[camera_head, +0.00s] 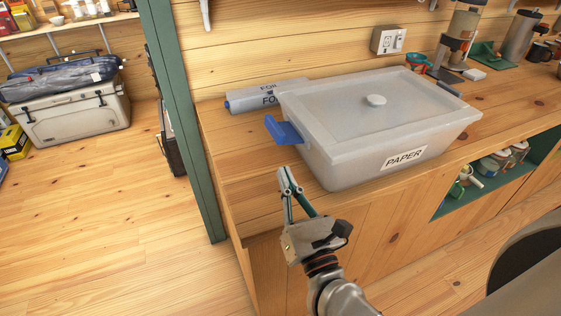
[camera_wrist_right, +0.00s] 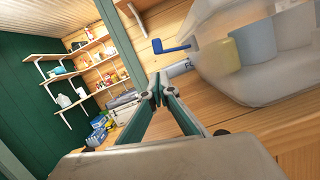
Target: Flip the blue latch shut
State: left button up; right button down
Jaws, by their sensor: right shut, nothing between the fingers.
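A blue latch (camera_head: 283,131) sticks out from the left side of a translucent lidded bin (camera_head: 340,158) labelled PAPER on the wooden counter. The latch juts outward from the bin wall and does not lie flat against it. My right gripper (camera_head: 283,172) is shut and empty, in front of and below the latch, apart from it. In the right wrist view the blue latch (camera_wrist_right: 170,46) shows above the closed fingertips (camera_wrist_right: 158,80), beside the blurred bin (camera_wrist_right: 245,60). My left gripper is not in view.
A foil roll box (camera_head: 262,95) lies behind the latch on the counter. A green post (camera_head: 180,110) stands left of the counter (camera_head: 225,165). An outlet (camera_head: 388,40) is on the wall behind. The counter's left front corner is clear.

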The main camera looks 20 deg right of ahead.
aim_at(284, 128)
jog(key=p+x, duration=0.2)
jog(key=x, duration=0.6)
jog(key=shift+r, duration=0.15)
jog(key=shift+w, duration=0.5)
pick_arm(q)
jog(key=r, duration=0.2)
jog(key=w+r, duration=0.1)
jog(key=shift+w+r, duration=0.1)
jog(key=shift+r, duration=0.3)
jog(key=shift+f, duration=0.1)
pick_arm(e)
jog(key=shift+w, duration=0.1)
